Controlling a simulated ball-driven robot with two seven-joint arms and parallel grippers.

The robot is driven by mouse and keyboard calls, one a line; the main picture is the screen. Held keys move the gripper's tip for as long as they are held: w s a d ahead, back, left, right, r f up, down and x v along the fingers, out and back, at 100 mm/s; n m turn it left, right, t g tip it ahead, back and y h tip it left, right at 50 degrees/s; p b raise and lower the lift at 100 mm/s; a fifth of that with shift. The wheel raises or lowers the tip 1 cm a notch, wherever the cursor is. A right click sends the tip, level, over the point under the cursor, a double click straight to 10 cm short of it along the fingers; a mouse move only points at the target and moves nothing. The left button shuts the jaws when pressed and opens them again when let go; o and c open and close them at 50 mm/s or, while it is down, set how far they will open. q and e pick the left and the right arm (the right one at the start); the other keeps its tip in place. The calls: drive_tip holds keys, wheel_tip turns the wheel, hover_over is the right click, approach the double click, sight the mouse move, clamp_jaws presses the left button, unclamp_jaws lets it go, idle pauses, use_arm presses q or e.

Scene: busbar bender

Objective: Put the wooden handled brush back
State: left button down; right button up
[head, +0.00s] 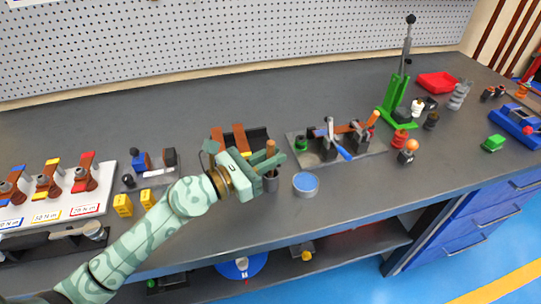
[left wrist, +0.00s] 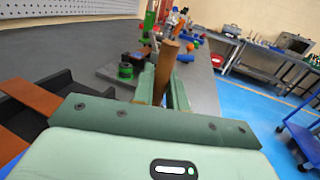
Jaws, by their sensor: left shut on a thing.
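My left gripper (head: 271,161) is shut on the wooden handle (head: 270,148) of the brush, above the front part of the grey bench. In the left wrist view the handle (left wrist: 167,62) stands up between the two green fingers (left wrist: 163,90). A small dark grey cylinder (head: 271,184) shows directly below the fingers. I cannot tell whether it is a holder around the brush or the brush's lower part. The bristles are hidden. My right gripper is not in view.
A round tin with a blue top (head: 306,183) stands just right of the gripper. A black tray (head: 257,136) with brown strips lies behind it. A grey plate with tools (head: 322,157) is further right. Yellow blocks (head: 122,205) stand left, near my arm. The bench's front edge is close.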

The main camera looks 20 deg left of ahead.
use_arm(q)
drive_tip(key=shift+f, duration=0.25)
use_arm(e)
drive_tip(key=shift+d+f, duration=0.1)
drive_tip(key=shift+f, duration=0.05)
use_arm(q)
drive_tip(key=c, duration=1.3)
unclamp_jaws()
drive_tip(key=shift+s+a, duration=0.1)
drive_tip(key=shift+s+a, duration=0.2)
drive_tip(key=shift+s, duration=0.1)
drive_tip(key=b+v, duration=0.6)
drive_tip(key=v, duration=0.8)
drive_tip(key=shift+s+f, duration=0.1)
drive_tip(key=shift+f, duration=0.05)
drive_tip(key=shift+s+a, duration=0.35)
drive_tip(key=shift+s, duration=0.1)
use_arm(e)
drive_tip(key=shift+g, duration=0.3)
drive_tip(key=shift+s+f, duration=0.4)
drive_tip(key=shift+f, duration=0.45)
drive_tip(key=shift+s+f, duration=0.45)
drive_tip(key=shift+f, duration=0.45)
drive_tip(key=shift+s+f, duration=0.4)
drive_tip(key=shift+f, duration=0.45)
